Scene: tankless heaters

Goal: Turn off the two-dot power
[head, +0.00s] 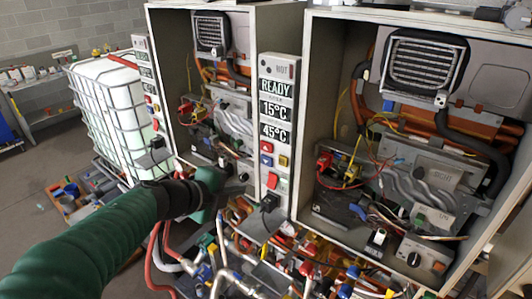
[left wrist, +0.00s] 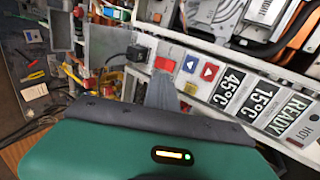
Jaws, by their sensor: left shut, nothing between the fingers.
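The middle control panel (head: 277,120) is a narrow strip with READY, 15°C and 45°C displays, and it also shows in the left wrist view (left wrist: 225,85). Low on it is a red switch (head: 272,181), seen too in the left wrist view (left wrist: 165,64). My left gripper (head: 215,179) is just left of the panel's lower part, shut and empty. In the left wrist view its grey fingers (left wrist: 161,92) point toward the panel beside the red switch; contact cannot be told. My right gripper is out of view.
A blue button (head: 266,147) and a red button (head: 265,160) sit above the switch, and a black plug (head: 269,203) below it. Open heater cabinets with wiring flank the panel. Pipes and valves (head: 300,262) crowd below. A caged white tank (head: 112,105) stands left.

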